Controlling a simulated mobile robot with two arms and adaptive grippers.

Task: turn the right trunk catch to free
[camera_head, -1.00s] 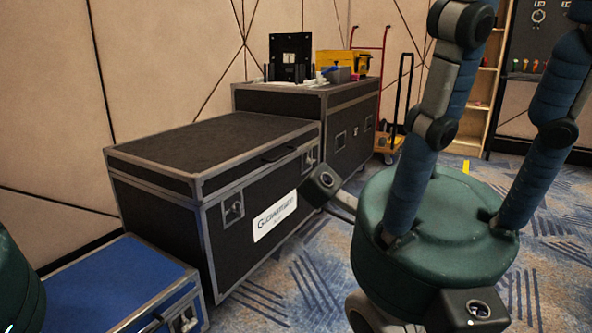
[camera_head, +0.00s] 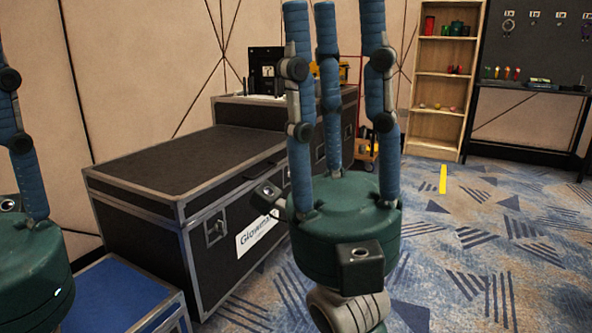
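The black trunk (camera_head: 190,165) with metal edges and a white label stands left of centre, lid down. Its left catch (camera_head: 215,228) shows on the front face. The right catch is mostly or wholly hidden behind my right gripper's fingers, so its position cannot be told. My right gripper (camera_head: 335,45) is in front of the trunk's right end. Its three blue fingers point up, spread apart and empty, with the tips near or past the top edge. My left gripper (camera_head: 18,130) is at the left edge, partly cut off, with one blue finger clearly showing.
A blue case (camera_head: 110,300) lies low in front of the trunk. A second black case (camera_head: 250,113) with gear on top stands behind it. A wooden shelf (camera_head: 436,90) and a dark table (camera_head: 530,88) are at the back right. The patterned carpet on the right is clear.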

